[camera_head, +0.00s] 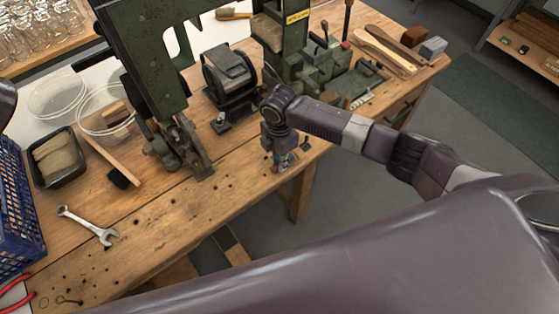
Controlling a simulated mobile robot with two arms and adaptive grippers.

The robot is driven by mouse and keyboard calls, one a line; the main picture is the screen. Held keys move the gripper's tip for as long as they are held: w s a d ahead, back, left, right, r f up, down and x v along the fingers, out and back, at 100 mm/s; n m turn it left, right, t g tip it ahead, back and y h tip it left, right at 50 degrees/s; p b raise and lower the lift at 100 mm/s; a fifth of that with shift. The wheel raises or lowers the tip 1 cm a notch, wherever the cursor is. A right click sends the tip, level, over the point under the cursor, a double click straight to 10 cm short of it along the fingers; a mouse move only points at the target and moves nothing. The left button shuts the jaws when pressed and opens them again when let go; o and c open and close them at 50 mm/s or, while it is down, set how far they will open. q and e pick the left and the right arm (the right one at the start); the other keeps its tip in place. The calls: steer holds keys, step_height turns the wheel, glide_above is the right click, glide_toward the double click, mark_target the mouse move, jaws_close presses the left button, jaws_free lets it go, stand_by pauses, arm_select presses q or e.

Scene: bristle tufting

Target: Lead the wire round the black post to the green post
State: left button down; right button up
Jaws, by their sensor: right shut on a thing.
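My right gripper (282,166) points down at the front edge of the wooden bench, beside the green machine. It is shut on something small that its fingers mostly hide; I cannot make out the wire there. A small dark post-like piece (305,145) stands on the bench just right of the gripper. Another small dark piece with a paler top (221,122) stands to the left, in front of a black motor-like box. I cannot tell which of these, if either, is the black or the green post. My left gripper is not in view.
The bench (190,215) has free room at front left, near a wrench (88,226). A green machine (150,60) and a black box (228,75) stand behind.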

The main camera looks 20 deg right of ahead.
steer(key=shift+f, duration=0.1)
steer(key=o, duration=1.3)
steer(key=shift+o, duration=0.2)
steer(key=shift+r+p, duration=3.65)
steer(key=shift+p, duration=0.05)
